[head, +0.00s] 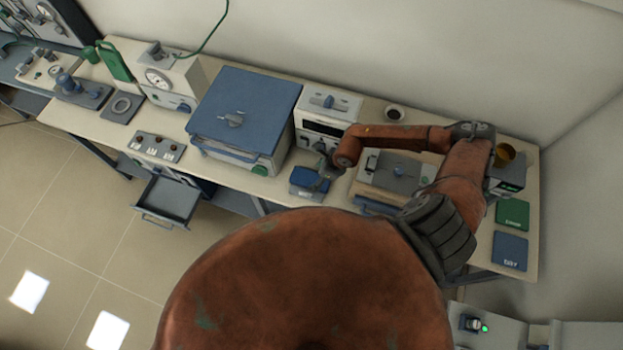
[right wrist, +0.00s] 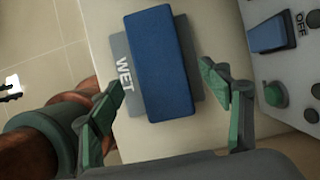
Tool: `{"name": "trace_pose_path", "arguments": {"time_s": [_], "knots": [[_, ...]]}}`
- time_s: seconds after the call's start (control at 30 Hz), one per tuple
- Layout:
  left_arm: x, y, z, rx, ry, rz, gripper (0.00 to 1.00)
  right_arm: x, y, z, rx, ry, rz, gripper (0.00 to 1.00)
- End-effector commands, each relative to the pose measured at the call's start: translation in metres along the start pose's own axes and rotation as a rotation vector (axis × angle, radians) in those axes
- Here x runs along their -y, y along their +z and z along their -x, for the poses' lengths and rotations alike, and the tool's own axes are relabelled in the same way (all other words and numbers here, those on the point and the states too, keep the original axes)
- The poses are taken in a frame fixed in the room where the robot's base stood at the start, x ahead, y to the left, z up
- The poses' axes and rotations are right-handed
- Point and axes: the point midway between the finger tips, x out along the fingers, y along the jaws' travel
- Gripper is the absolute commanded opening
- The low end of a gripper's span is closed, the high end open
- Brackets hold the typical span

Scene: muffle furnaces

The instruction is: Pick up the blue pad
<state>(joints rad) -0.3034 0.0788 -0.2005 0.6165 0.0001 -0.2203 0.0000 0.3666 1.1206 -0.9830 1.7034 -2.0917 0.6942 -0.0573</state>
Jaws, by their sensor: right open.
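The blue pad (right wrist: 160,62) is a blue block lying on a flat grey plate marked WET (right wrist: 118,50). In the head view the blue pad (head: 308,178) sits near the front edge of the bench, in front of the white control box. My right gripper (right wrist: 166,88) is open, with one finger left of the pad and the other right of it, both apart from it. In the head view my right gripper (head: 328,170) is over the pad's right side and partly hides it. My left gripper is not in view.
A control box (head: 330,115) with a blue switch stands close behind the pad. A large blue-topped furnace (head: 243,112) is to the left, a smaller unit (head: 400,172) to the right. Green (head: 513,213) and blue (head: 510,251) mats lie at the right end. An open drawer (head: 168,200) juts out below.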

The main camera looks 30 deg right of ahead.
Motion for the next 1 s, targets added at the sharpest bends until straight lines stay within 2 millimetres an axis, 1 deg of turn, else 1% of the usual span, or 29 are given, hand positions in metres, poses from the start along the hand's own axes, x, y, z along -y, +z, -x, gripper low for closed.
{"name": "trace_pose_path", "arguments": {"time_s": [0.03, 0.1, 0.2, 0.3, 0.57, 1.0], "knots": [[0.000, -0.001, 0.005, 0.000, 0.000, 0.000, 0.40, -0.001, 0.004, -0.006, 0.001, 0.002, -0.001, 0.71], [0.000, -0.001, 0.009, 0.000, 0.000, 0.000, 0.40, 0.000, 0.006, -0.015, 0.001, 0.001, 0.000, 0.71], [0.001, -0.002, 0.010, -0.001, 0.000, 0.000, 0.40, 0.000, 0.005, -0.030, 0.001, 0.002, -0.002, 0.71], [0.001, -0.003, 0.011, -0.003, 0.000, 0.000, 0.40, 0.000, 0.004, -0.037, 0.002, 0.002, -0.001, 0.71], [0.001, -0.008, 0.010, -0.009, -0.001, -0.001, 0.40, 0.001, 0.004, -0.040, 0.002, 0.002, -0.001, 0.70], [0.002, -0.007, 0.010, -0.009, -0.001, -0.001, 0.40, 0.001, 0.004, -0.039, 0.002, 0.002, -0.002, 0.40]]}}
